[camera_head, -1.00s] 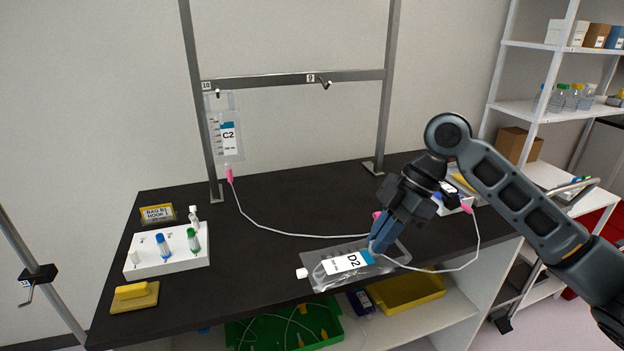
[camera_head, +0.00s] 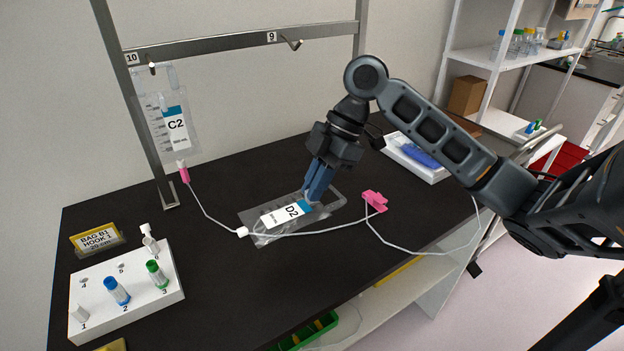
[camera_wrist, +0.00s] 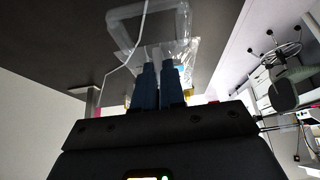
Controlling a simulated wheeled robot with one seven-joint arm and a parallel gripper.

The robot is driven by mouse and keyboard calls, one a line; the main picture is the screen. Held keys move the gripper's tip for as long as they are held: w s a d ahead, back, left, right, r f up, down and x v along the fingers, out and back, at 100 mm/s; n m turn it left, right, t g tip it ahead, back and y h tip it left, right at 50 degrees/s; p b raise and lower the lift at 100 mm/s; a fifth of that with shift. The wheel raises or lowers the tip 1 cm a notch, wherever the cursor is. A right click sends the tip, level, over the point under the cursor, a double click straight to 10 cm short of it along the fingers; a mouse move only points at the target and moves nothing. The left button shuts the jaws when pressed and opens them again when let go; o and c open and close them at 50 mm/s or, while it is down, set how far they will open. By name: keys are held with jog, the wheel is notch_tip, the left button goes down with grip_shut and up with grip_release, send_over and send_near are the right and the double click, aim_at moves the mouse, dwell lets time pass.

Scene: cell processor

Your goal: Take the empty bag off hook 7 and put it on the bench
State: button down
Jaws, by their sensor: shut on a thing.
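A clear, flat bag labelled D2 (camera_head: 270,216) is at the middle of the dark bench (camera_head: 240,285). It lies nearly flat; I cannot tell whether all of it touches the bench top. My gripper (camera_head: 312,198) points down and is shut on the bag beside its blue label band. In the wrist view my gripper (camera_wrist: 158,66) pinches the clear bag (camera_wrist: 178,48). A white tube with a pink clamp (camera_head: 374,200) trails from the bag across the bench and over its right front edge. Hook 7 is not in view.
Bag C2 (camera_head: 176,128) hangs from hook 10 at the left, with hook 9 (camera_head: 291,43) empty. A white vial rack (camera_head: 150,293) and a yellow sign (camera_head: 97,240) stand at the left. A white tray (camera_head: 420,165) sits at the back right.

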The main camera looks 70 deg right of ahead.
jog(key=shift+f+b, duration=2.85)
jog(key=shift+f, duration=1.4)
jog(key=c, duration=1.1)
grip_release()
jog(key=shift+c, duration=0.2)
jog(key=shift+r, duration=0.1)
jog(key=v, duration=0.7)
jog(key=shift+s+r+b, duration=0.15)
jog(key=shift+r+b, duration=0.15)
jog(key=shift+d, duration=0.15)
